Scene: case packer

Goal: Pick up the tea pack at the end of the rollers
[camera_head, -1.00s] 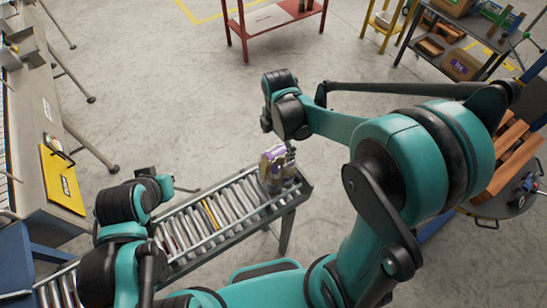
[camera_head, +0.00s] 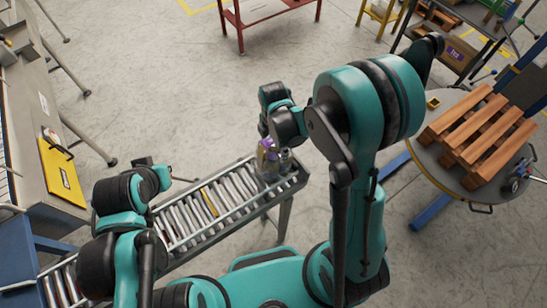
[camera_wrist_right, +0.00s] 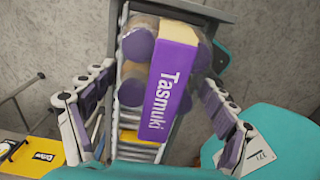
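The tea pack (camera_head: 266,157) is at the far right end of the roller conveyor (camera_head: 218,238), partly hidden by my right arm. My right gripper (camera_head: 283,155) is over the pack in the head view. In the right wrist view its fingers (camera_wrist_right: 160,95) are spread on either side of the pack, with visible gaps. My left gripper (camera_head: 152,166) is beyond the left part of the rollers; its fingers are not clear.
A round table (camera_head: 440,172) with a wooden pallet (camera_head: 478,135) stands at the right. A grey bench with a yellow panel (camera_head: 62,172) stands at the left. A red table (camera_head: 270,12) and a dark shelf (camera_head: 452,62) are at the back. Open floor lies beyond the rollers.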

